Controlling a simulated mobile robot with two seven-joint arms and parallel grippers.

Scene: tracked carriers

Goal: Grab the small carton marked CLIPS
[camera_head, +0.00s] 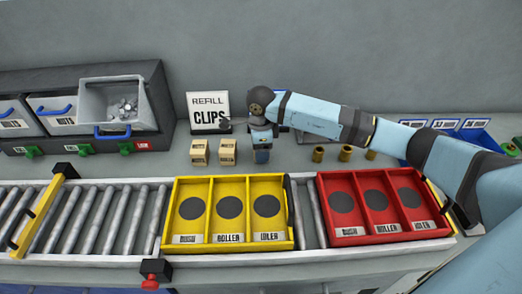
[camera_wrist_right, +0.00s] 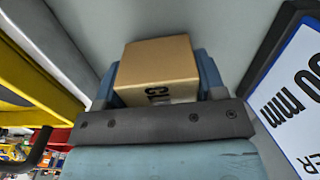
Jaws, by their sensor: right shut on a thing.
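My right gripper (camera_head: 261,156) points down at the back bench, right of two small tan cartons. In the right wrist view, my right gripper (camera_wrist_right: 157,85) is shut on a small tan carton (camera_wrist_right: 158,62), which sits between its two blue-grey fingers. Dark print shows on the carton's near face, partly cut off by the gripper, so I cannot read it fully. In the head view the held carton is hidden by the gripper. The two other cartons, a left one (camera_head: 200,153) and a right one (camera_head: 228,151), stand on the bench with labels too small to read. My left gripper is out of view.
A sign reading REFILL CLIPS (camera_head: 208,105) stands behind the cartons. A yellow carrier (camera_head: 228,245) and a red carrier (camera_head: 385,238) sit on the roller conveyor in front. Brass cylinders (camera_head: 345,152) stand to the right, and an open drawer (camera_head: 118,98) is at left.

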